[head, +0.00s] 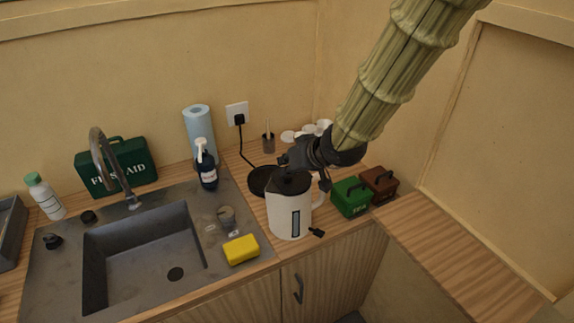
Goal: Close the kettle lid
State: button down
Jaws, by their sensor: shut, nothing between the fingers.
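The white kettle (281,217) stands upright on the counter, right of the sink, with a dark grip or window strip on its front and its handle on the right. Its black lid (289,184) shows at the top; the gripper partly covers this area, and I cannot tell whether the lid is fully down. My gripper (292,172) is shut and empty, just above the kettle's top, reaching in from the upper right. I cannot tell whether its fingertips touch the lid.
A black round base (260,181) lies behind the kettle, with a cord to the wall socket (238,114). Green (350,197) and brown (379,184) boxes stand close on the right. A yellow sponge (240,249), a grey cup (226,215) and the sink (145,262) are left.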

jog(key=shift+d, duration=0.1)
dwell(0.6)
jog(key=shift+s+a+p+v, duration=0.6)
jog(key=shift+p+v, duration=2.35)
jog(key=shift+v, duration=1.95)
jog(key=s+d+f+m+g+h+b, duration=0.1)
jog(key=s+d+f+b, duration=0.2)
jog(key=f, duration=0.8)
jog(key=s+d+f+m+g+h+b, duration=0.15)
jog(key=s+d+f, duration=0.25)
jog(key=f, duration=0.7)
jog(key=s+d+f+m+g+b, duration=0.1)
jog(key=s+d+f+b, duration=0.2)
jog(key=f, duration=0.7)
jog(key=s+d+f+m+g+h+b, duration=0.1)
jog(key=s+d+f+h+b, duration=0.1)
jog(key=s+d+f, duration=0.4)
jog(key=s+d+f+m+g+h+b, duration=0.1)
jog(key=s+d+f, duration=0.5)
jog(key=s+f, duration=1)
jog(key=shift+s+f+g+h+b, duration=0.2)
jog(key=shift+s+g+h+b, duration=0.25)
jog(key=shift+s+g+b, duration=0.35)
